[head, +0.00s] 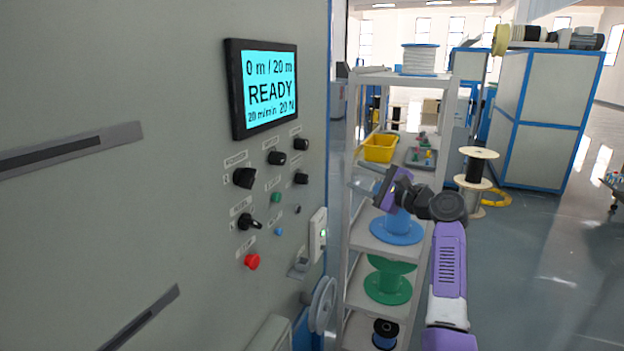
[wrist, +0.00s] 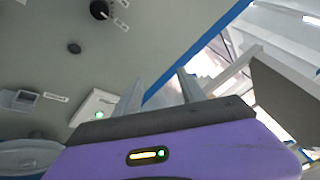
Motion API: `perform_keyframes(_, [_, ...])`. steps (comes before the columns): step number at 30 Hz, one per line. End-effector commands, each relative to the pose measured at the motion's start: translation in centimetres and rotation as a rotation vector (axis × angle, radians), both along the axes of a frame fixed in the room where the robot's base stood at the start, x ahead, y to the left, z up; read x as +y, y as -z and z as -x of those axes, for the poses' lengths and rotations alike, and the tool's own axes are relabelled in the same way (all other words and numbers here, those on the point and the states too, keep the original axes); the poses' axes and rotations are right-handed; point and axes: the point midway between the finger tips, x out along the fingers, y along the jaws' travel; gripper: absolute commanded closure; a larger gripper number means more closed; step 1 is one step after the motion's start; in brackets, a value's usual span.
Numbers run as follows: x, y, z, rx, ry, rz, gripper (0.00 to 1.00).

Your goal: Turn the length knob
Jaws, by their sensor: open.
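The grey machine panel (head: 200,240) on the left carries several black knobs, among them an upper one (head: 277,158), the top right one (head: 301,144) and one below it (head: 301,178). Their labels are too small to read, so I cannot tell which is the length knob. My gripper (head: 362,178) is right of the panel, in front of the shelf, its fingers pointing left. In the wrist view my gripper (wrist: 160,85) is open and empty, apart from the panel. A black knob (wrist: 99,9) shows at the top of that view.
The screen (head: 270,88) reads READY and 0 m / 20 m. A red button (head: 252,261) and a white box (head: 318,234) are on the panel. A shelf rack (head: 390,77) with spools and a yellow bin (head: 380,148) stands close behind my gripper. Floor at right is open.

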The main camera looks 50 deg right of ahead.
Motion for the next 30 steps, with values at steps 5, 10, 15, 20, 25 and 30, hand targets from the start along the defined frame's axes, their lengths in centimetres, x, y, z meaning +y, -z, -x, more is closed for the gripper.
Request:
perform_keyframes(5, [2.6, -3.4, -0.9, -0.019, -0.250, -0.337, 0.52])
perform_keyframes(10, [6.6, -1.5, -0.5, 0.062, -0.439, -0.619, 0.52])
perform_keyframes(15, [8.6, -0.9, 0.2, 0.132, -0.511, -0.761, 0.52])
perform_keyframes(20, [9.1, -0.9, -0.5, 0.142, -0.512, -0.799, 0.52])
perform_keyframes(25, [10.1, -0.9, -2.7, 0.144, -0.512, -0.798, 0.52])
perform_keyframes(30, [11.0, -0.9, -5.0, 0.142, -0.509, -0.797, 0.52])
